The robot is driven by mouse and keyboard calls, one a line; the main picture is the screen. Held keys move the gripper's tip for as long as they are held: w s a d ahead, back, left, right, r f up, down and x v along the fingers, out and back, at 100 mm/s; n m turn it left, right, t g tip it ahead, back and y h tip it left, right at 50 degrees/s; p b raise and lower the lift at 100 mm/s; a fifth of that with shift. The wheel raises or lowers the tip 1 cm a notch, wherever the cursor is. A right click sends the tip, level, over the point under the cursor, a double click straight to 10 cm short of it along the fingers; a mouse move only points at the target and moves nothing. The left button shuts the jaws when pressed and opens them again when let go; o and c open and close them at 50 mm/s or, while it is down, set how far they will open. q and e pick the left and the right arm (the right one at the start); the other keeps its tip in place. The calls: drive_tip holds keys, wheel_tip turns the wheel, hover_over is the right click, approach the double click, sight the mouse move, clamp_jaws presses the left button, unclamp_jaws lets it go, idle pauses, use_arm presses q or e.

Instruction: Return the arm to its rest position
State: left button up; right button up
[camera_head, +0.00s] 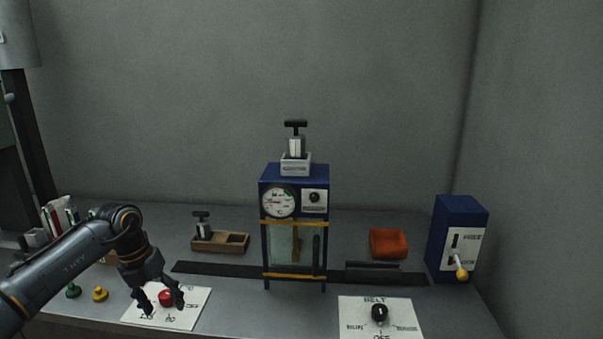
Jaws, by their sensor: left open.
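My left arm reaches in from the left edge. Its gripper (162,305) points down with its fingers apart, over a white panel (192,313) with a red knob (166,298). The red knob shows between the fingers. I cannot tell whether the fingers touch it or the panel. Nothing is seen held in the gripper. My right gripper is not in view.
A blue machine (294,173) with a gauge stands mid-bench. A belt panel (400,305) with a black knob is front right. Green (73,291) and yellow (100,294) knobs sit left.

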use_arm(q)
drive_tip(key=s+d+f+m+t+h, duration=0.2)
drive_tip(key=d+h, duration=0.7)
drive_tip(key=d, duration=1.6)
drive_tip(key=s+d+r+n+t+h, duration=0.3)
drive_tip(key=d+r+n+t+h, duration=0.15)
drive_tip(key=d+r, duration=0.2)
drive_tip(key=a+n+t+y, duration=0.85)
drive_tip(key=n+t, duration=0.25)
drive_tip(key=n, duration=0.7)
drive_tip(key=s+a+f+n+g+y, duration=0.2)
drive_tip(key=s+a+f+n+y, duration=0.35)
drive_tip(key=a+f+n, duration=0.2)
drive_tip(key=s+a+f+n+g, duration=0.2)
drive_tip(key=s+f+g, duration=0.25)
drive_tip(key=s, duration=0.45)
drive_tip(key=s+a+f+n+g+y, duration=0.1)
drive_tip(key=s+f+g, duration=0.35)
drive_tip(key=s, duration=0.45)
drive_tip(key=s+a+f+n+g, duration=0.2)
drive_tip(key=s+f+g, duration=0.3)
drive_tip(key=s, duration=0.4)
wheel_tip(320, 180, down, 28)
drive_tip(key=s, duration=0.1)
drive_tip(key=s+a+f+g, duration=0.1)
drive_tip(key=s+a+f, duration=0.2)
drive_tip(key=s+f, duration=1.1)
drive_tip(key=shift+s+f, duration=0.4)
drive_tip(key=shift+s, duration=0.8)
